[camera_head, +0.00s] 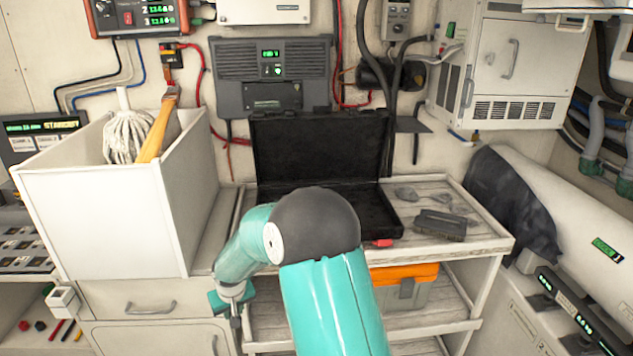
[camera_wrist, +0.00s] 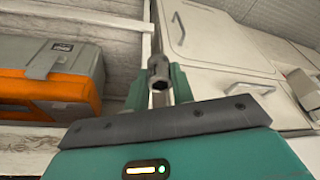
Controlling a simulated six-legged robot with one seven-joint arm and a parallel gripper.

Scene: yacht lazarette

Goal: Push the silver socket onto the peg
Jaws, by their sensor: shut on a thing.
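The silver socket (camera_wrist: 158,68) is upright in the picture in the wrist view, its dark hollow end towards the camera. My gripper (camera_wrist: 159,88) is shut on it, with one teal finger on each side. In the head view my gripper (camera_head: 234,299) hangs low, in front of the cabinet's right edge and the shelf unit's left side; the socket there is too small to make out clearly. I cannot make out the peg in either view.
An open black case (camera_head: 322,160) lies on the wooden shelf unit (camera_head: 458,200). An orange and grey toolbox (camera_head: 405,284) sits on the shelf below; it also shows in the wrist view (camera_wrist: 50,85). A white bin (camera_head: 90,220) with a mop stands left, above a drawer (camera_head: 140,305).

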